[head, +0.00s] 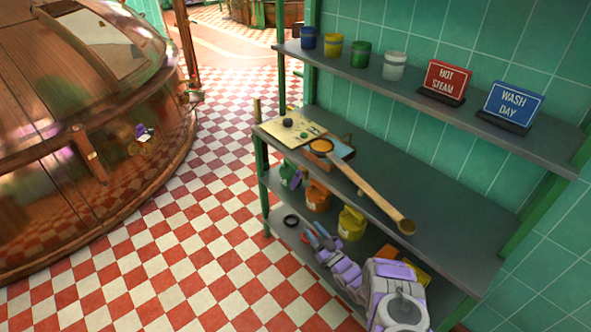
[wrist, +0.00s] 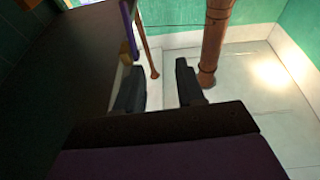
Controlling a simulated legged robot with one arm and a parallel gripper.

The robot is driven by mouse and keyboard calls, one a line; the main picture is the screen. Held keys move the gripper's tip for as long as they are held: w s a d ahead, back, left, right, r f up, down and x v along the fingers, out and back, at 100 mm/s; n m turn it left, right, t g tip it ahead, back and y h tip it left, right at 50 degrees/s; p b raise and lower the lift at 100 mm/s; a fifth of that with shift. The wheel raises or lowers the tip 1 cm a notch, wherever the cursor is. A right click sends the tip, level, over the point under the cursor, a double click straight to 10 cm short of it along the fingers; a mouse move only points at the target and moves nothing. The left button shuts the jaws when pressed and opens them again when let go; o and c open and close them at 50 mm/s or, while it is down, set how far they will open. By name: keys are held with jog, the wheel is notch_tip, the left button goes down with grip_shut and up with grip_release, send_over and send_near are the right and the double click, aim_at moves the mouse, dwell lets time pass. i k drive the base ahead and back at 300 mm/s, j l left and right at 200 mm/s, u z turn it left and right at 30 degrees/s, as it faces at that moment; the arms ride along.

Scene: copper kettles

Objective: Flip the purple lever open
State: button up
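In the wrist view, a narrow purple bar (wrist: 127,18) with a yellowish end piece (wrist: 128,55) shows at the top, left of centre, beside a dark surface. It may be the purple lever, but I cannot tell for sure. My gripper (wrist: 158,72) has its two dark fingers apart with nothing between them; the bar lies beyond the left finger. In the head view, a small purple and white patch (head: 143,132) shows on the copper kettle (head: 75,120); whether it is a part or a reflection is unclear. My purple and white arm reaches toward the lower shelf.
A shelf unit (head: 440,215) stands at the right, with a long-handled ladle (head: 365,185) on its middle board and coloured jugs (head: 351,222) below. Checkered floor (head: 190,230) lies clear between shelf and kettle. A copper-coloured post (wrist: 214,40) stands beyond my right finger.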

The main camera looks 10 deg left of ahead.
aim_at(296, 180)
jog(key=i+j, duration=0.1)
jog(key=i, duration=0.2)
jog(key=i+j, duration=0.4)
jog(key=j, duration=0.2)
